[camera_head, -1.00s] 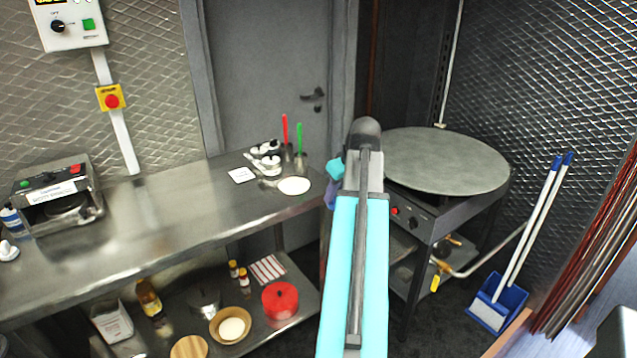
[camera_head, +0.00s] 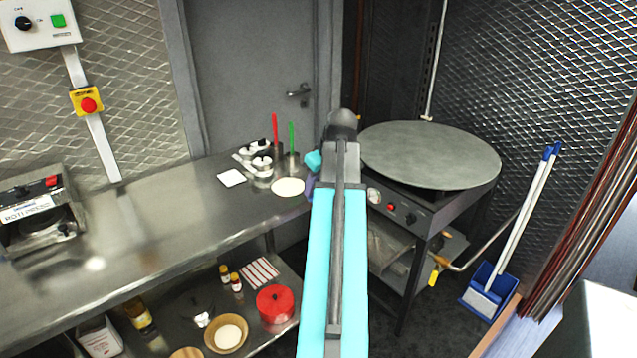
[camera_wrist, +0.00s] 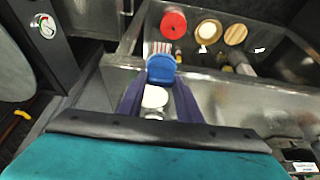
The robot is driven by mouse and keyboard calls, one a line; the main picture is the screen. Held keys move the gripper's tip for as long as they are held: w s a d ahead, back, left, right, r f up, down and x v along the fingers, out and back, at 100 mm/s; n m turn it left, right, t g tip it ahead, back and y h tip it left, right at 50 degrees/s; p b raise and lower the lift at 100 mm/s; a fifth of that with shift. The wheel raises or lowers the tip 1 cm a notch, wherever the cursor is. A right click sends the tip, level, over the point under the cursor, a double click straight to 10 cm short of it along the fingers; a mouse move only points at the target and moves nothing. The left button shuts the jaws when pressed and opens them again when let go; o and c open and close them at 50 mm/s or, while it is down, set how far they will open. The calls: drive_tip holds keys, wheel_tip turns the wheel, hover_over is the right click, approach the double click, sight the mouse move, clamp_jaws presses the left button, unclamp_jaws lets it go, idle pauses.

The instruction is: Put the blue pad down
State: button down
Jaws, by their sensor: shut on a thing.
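The blue pad (camera_wrist: 161,69) shows in the wrist view, held between the tips of the two dark purple fingers of my gripper (camera_wrist: 160,82). My gripper is shut on it. In the head view my arm hides most of the gripper, and I cannot make out the pad there. The gripper is near the right end of the steel counter (camera_head: 165,220). In the wrist view a white round disc (camera_wrist: 155,98) on the counter shows between the fingers, below the pad in the picture. I cannot tell how high the pad is above the counter.
A round griddle (camera_head: 430,155) stands right of my arm. A red pot (camera_head: 275,304) is on the lower shelf. The counter's middle is bare.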

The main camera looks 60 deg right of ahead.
drive_tip(key=shift+w+d+f+p, duration=0.25)
drive_tip(key=shift+w+d+p, duration=0.3)
drive_tip(key=shift+w+d, duration=1.15)
drive_tip(key=shift+w+d+f+p, duration=0.2)
drive_tip(key=shift+w+d+p, duration=0.5)
drive_tip(key=shift+d, duration=1.95)
drive_tip(key=shift+w+d+f+p, duration=0.25)
drive_tip(key=shift+w+d+p, duration=0.15)
drive_tip(key=shift+w+d, duration=1.35)
drive_tip(key=shift+s+d, duration=0.35)
drive_tip(key=shift+d, duration=0.1)
drive_tip(key=shift+w+d, duration=0.2)
drive_tip(key=shift+d, duration=0.3)
drive_tip(key=shift+a+f+p, duration=0.2)
drive_tip(key=shift+f+p, duration=0.4)
drive_tip(key=shift+f, duration=1.2)
drive_tip(key=c, duration=1.3)
unclamp_jaws()
drive_tip(key=shift+f, duration=0.1)
drive_tip(key=shift+o, duration=0.2)
drive_tip(key=b+v, duration=0.2)
drive_tip(key=v, duration=1)
